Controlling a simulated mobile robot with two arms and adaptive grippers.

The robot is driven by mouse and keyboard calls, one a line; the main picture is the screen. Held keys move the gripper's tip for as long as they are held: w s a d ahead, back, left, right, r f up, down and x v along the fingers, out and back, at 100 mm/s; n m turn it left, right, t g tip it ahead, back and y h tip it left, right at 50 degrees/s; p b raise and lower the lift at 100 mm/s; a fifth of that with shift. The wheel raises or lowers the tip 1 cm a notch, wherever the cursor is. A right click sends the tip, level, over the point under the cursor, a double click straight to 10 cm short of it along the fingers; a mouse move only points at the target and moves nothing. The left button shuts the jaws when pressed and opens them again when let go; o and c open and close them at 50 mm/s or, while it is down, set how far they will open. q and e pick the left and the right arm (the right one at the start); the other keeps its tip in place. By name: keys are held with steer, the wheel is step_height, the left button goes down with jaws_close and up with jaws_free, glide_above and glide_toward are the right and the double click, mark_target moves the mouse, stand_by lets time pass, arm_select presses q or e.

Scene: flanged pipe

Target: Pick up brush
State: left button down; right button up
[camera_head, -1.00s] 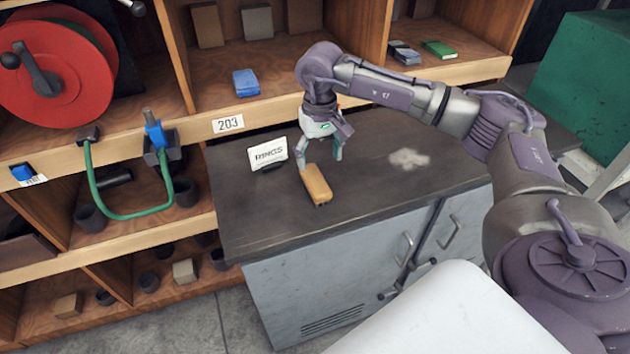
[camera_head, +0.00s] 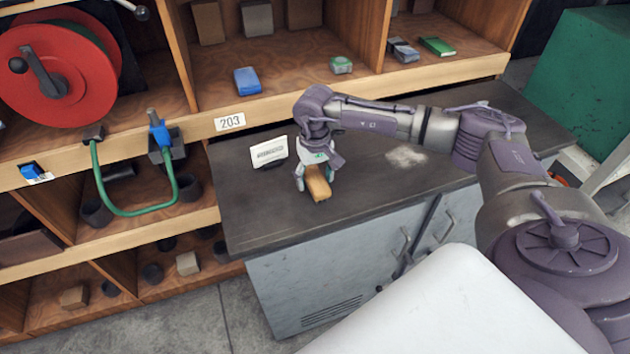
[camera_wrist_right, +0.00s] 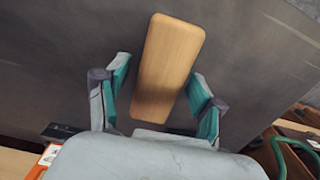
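The brush (camera_head: 318,186) shows as a tan wooden block lying on the dark bench top; no bristles are visible. In the right wrist view its flat wooden back (camera_wrist_right: 170,58) lies between my fingers, with its near end close to the palm. My right gripper (camera_head: 314,180) is down at the far end of the brush, pointing downward. In the right wrist view the gripper (camera_wrist_right: 158,70) is open, one teal-and-grey finger on each side, with a gap between each finger and the wood. My left gripper is not in view.
A white sign card (camera_head: 268,153) stands left of the brush on the bench top (camera_head: 260,225). A pale dust patch (camera_head: 405,156) lies to the right. Wooden shelving (camera_head: 290,112) with a label 203 borders the back. A red reel (camera_head: 85,85) is at left.

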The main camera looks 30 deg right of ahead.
mark_target(314, 176)
steer(key=c, duration=1)
steer(key=shift+r, duration=0.1)
steer(key=shift+r+b, duration=0.4)
steer(key=shift+r, duration=0.1)
step_height(314, 176, up, 2)
steer(key=shift+w+r+b, duration=0.1)
steer(key=shift+r+b, duration=0.15)
steer(key=shift+b, duration=0.5)
steer(key=s+d+r+b, duration=0.1)
steer(key=s+d+r, duration=0.1)
steer(key=d, duration=0.1)
steer(key=s+d+r+b, duration=0.1)
steer(key=s+d+r, duration=0.1)
steer(key=d+r, duration=0.1)
steer(key=s+d+r+b, duration=0.2)
steer(key=d, duration=0.2)
steer(key=shift+s+r, duration=0.1)
steer(key=shift+r, duration=0.1)
